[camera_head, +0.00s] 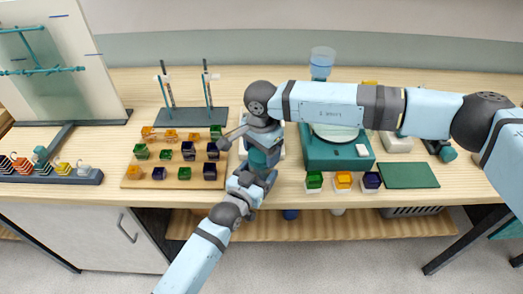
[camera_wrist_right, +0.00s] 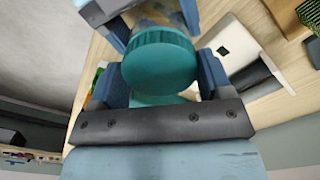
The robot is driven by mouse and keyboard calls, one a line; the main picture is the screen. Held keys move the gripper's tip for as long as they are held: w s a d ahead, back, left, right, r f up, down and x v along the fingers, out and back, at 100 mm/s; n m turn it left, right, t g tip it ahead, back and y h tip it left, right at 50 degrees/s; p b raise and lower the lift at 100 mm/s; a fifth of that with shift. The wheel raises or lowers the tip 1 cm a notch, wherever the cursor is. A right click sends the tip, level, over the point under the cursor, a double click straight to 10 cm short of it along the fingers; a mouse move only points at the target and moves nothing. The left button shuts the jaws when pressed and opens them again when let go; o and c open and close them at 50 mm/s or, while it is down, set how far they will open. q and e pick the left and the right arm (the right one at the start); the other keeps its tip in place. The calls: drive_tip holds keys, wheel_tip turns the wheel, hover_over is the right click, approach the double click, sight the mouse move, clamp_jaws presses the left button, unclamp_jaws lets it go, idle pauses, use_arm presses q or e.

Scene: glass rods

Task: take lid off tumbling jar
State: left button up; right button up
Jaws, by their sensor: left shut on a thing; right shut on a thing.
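The tumbling jar's teal ribbed lid (camera_wrist_right: 158,68) is between the fingers of my right gripper (camera_wrist_right: 162,75) in the right wrist view. In the head view, my right gripper (camera_head: 265,140) comes down from above onto the teal jar (camera_head: 262,158). My left gripper (camera_head: 256,178) reaches it from below and is shut on the jar's body. The two grippers are close together above the table's front part. Most of the jar body is hidden by my grippers and the lid, and I cannot tell whether lid and body are apart.
A wooden tray (camera_head: 132,183) with several coloured blocks stands left of the jar. A green machine (camera_head: 318,155) stands to the right, with a green mat (camera_head: 408,186) beyond it. A rod stand (camera_head: 182,118) is behind.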

sight(261, 153)
drive_tip(key=shift+r, duration=0.15)
idle(0.6)
drive_tip(key=shift+r, duration=0.95)
drive_tip(key=shift+r, duration=2)
use_arm(q)
drive_tip(key=o, duration=1.7)
drive_tip(key=shift+o, duration=0.2)
drive_tip(key=v, duration=1.2)
